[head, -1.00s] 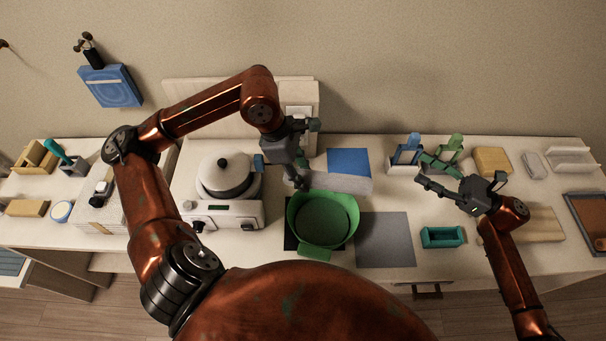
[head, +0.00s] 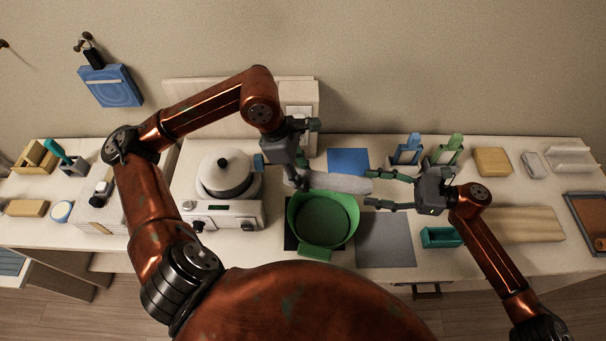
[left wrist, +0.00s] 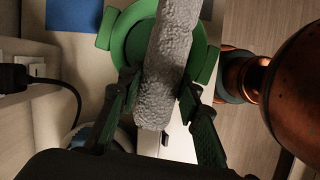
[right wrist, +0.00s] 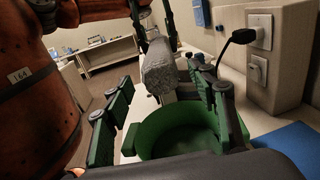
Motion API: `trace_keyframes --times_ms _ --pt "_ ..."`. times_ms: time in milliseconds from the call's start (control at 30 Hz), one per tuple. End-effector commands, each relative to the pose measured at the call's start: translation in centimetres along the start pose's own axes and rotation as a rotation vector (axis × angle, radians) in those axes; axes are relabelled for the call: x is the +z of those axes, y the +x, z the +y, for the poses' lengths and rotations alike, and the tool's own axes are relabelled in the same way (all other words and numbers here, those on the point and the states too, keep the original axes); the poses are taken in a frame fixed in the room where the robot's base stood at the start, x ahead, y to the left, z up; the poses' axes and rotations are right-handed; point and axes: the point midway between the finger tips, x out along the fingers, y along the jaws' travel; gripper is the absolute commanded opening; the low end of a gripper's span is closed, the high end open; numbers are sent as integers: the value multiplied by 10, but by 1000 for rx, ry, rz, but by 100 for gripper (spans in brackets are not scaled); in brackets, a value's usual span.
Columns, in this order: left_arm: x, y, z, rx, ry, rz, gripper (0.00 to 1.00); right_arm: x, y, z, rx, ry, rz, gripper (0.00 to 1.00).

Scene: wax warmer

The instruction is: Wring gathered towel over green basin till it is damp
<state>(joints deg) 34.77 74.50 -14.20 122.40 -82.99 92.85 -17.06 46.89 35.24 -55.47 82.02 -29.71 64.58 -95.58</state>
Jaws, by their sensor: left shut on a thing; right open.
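The gathered towel (head: 340,183) is a grey fluffy roll, held level above the back part of the green basin (head: 325,222). My left gripper (head: 298,181) is shut on the towel's left end; in the left wrist view the towel (left wrist: 168,70) runs between its fingers (left wrist: 160,98). My right gripper (head: 372,188) is open at the towel's right end, its fingers on either side but apart from it. In the right wrist view, the towel's free end (right wrist: 160,70) faces the open fingers (right wrist: 160,95), with the basin (right wrist: 180,135) below. Whether the towel drips cannot be seen.
The wax warmer (head: 222,190) stands left of the basin. A grey mat (head: 386,240) and a teal tray (head: 441,237) lie to the right. A blue cloth (head: 348,161) lies behind the towel. Blue and green holders (head: 407,150) stand behind my right gripper.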

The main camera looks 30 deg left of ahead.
Motion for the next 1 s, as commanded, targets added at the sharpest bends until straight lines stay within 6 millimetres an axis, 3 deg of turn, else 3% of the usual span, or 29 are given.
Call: trace_keyframes --times_ms 233,567,1000 --pt "0 0 0 0 0 -1 0 0 18 0 0 0 -1 52" --pt "0 0 0 0 0 -1 0 0 20 0 -1 1 -1 52" --pt "0 0 0 0 0 -1 0 0 20 0 -1 1 0 23"
